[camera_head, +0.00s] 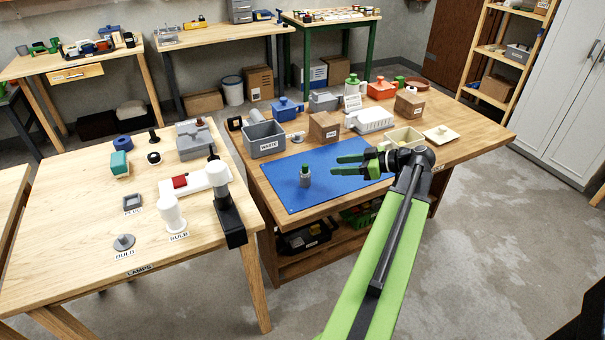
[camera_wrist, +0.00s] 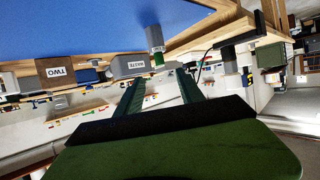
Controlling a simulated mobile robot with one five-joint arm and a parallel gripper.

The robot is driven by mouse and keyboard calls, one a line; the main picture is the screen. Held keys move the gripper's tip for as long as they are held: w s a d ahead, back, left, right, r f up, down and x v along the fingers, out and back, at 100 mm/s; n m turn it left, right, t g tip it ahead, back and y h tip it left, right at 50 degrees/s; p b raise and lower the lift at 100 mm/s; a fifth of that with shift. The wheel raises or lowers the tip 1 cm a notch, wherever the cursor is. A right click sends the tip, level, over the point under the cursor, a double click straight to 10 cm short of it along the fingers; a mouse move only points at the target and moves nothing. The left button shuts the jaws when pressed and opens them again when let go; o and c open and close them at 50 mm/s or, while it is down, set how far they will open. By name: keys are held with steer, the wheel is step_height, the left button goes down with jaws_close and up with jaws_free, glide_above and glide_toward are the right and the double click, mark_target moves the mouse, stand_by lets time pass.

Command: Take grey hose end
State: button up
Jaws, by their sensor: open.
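A small grey cylinder with a green top, which looks like the grey hose end (camera_head: 305,180), stands upright on the blue mat (camera_head: 280,190). In the wrist view the grey hose end (camera_wrist: 155,39) shows upside down, beyond the fingertips and roughly in line with the gap between them. My gripper (camera_head: 334,165) is open and empty over the mat, to the right of the hose end and apart from it. Its two green fingers also show in the wrist view (camera_wrist: 160,75), spread apart. Nothing hides the hose end in the head view.
A grey WASTE bin (camera_head: 265,140) and a brown box (camera_head: 323,127) stand behind the mat. A white rack (camera_head: 370,121) and a cream tray (camera_head: 405,138) are behind my gripper. The lamps table (camera_head: 90,235) stands close on the left. The mat around the hose end is clear.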

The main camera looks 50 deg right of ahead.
mark_target(305, 175)
steer(key=b+x, duration=0.2)
steer(key=x, duration=0.3)
steer(key=b+x, duration=0.2)
steer(key=x, duration=0.4)
steer(key=shift+w+d+f+b, duration=0.1)
steer(key=shift+f+b, duration=0.2)
steer(key=shift+b+x, duration=0.85)
steer(key=shift+x, duration=1.9)
steer(key=shift+r, duration=0.2)
jaws_close()
